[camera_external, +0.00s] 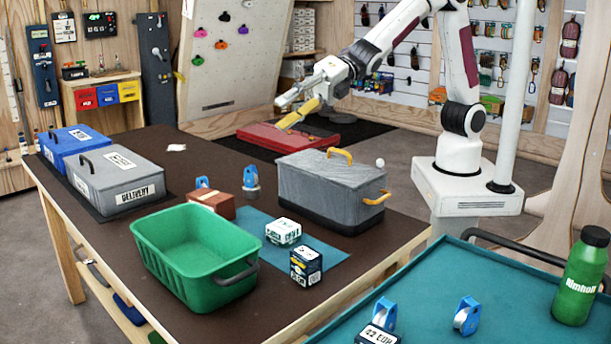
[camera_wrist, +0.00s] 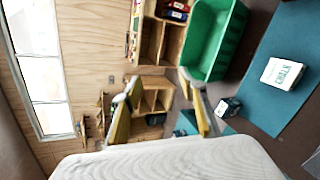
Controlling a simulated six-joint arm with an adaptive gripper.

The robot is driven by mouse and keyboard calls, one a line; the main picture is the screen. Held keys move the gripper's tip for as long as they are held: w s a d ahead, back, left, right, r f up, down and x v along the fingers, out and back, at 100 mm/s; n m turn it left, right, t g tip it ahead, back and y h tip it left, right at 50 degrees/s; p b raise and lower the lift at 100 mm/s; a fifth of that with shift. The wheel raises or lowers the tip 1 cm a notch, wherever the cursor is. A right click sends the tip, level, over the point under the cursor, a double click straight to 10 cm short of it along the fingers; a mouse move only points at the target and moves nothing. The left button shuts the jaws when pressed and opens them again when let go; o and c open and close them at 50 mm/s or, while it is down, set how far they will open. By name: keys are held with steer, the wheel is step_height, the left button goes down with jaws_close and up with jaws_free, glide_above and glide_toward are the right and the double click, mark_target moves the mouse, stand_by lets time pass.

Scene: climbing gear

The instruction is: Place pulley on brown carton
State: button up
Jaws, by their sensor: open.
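The brown carton (camera_external: 222,207) sits on the dark table behind the green bin. A blue pulley (camera_external: 202,183) shows at the carton's back edge; I cannot tell whether it stands on it or behind it. Another blue pulley (camera_external: 251,177) with a grey lower part stands on the table right of the carton. Two more blue pulleys, one (camera_external: 384,315) and another (camera_external: 466,316), are on the teal surface at the front right. My gripper (camera_external: 300,106) is open and empty, raised above the far side of the table. Its spread fingers (camera_wrist: 160,108) show in the wrist view, with no pulley between them.
The green bin (camera_external: 170,248) and the grey lidded crate (camera_external: 312,185) flank the carton area. A white box (camera_external: 283,232) and a dark box (camera_external: 306,266) sit near the blue mat (camera_external: 333,250). A red tray (camera_external: 262,134) lies beyond. A green bottle (camera_external: 581,277) stands at right.

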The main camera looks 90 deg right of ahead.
steer(key=s+d+r+m+h, duration=0.1)
steer(key=s+d+m+h, duration=0.35)
steer(key=d+m, duration=0.6)
steer(key=s+d+r+m+h, duration=0.1)
steer(key=s+d+m+h, duration=0.35)
steer(key=d, duration=1.15)
steer(key=s+d+f+m+g, duration=0.2)
steer(key=s+d+f+m, duration=0.1)
steer(key=s+m, duration=0.5)
steer(key=s+d+f+m+g, duration=0.2)
steer(key=s+d+m, duration=0.4)
steer(key=s, duration=0.9)
steer(key=shift+f+m+g, duration=0.4)
steer(key=shift+f+m, duration=0.25)
steer(key=shift+m, duration=0.35)
steer(key=shift+o, duration=0.8)
steer(key=shift+s, duration=0.1)
steer(key=shift+a, duration=0.1)
